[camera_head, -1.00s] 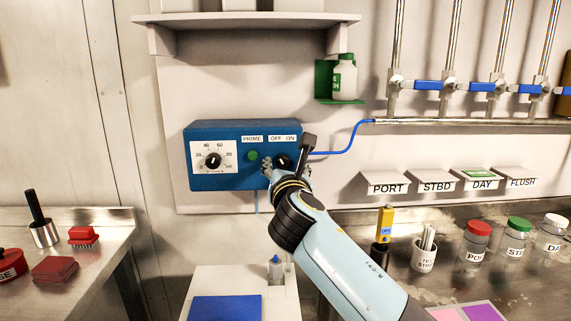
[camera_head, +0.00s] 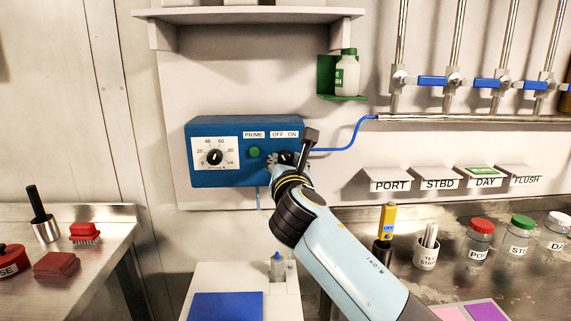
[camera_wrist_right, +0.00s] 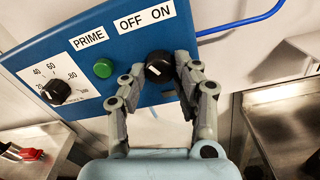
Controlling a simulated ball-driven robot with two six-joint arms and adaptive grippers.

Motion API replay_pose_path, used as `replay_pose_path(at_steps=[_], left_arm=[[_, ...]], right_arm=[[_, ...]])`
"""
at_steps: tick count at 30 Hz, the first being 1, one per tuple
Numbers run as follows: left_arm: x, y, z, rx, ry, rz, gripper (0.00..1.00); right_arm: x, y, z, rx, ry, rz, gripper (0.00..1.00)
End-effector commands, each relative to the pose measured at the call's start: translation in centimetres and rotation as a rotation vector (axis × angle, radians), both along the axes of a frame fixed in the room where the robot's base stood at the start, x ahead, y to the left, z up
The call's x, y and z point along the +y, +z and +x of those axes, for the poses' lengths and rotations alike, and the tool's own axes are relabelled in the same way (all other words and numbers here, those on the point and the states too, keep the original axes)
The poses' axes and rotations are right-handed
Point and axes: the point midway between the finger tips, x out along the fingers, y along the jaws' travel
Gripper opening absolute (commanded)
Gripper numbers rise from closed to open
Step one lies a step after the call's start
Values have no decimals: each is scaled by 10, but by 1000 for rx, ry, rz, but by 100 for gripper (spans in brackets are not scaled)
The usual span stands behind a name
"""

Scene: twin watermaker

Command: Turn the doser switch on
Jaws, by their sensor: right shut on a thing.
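The blue doser box (camera_head: 235,179) is on the wall, with a green PRIME button (camera_head: 254,152) and a dial (camera_head: 214,157) on its face. The doser switch (camera_head: 285,158) is a black round knob under the OFF and ON labels. It also shows in the right wrist view (camera_wrist_right: 159,67), with a short white mark towards its left side. My right gripper (camera_head: 286,162) is shut on this knob, one grey finger on each side; in the right wrist view the gripper (camera_wrist_right: 160,72) reaches it from below. My left gripper is not in view.
A blue tube (camera_head: 345,148) runs right from the box. A shelf (camera_head: 250,16) is above, and a green-labelled bottle (camera_head: 346,75) sits on a bracket at upper right. Labelled jars (camera_head: 480,242) stand on the right counter. The wall left of the box is clear.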

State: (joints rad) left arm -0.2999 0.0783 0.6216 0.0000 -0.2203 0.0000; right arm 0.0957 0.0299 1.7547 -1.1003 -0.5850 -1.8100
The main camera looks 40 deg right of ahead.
Motion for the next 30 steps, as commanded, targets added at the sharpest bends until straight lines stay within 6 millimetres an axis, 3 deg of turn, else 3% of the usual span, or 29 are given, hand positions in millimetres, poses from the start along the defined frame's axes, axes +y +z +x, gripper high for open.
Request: replay_pose_path(at_steps=[11, 30], left_arm=[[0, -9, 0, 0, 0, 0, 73], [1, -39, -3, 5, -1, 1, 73]], right_arm=[[0, -1, 0, -102, -2, 166, 0], [1, -2, 1, -407, -2, 666, 0]])
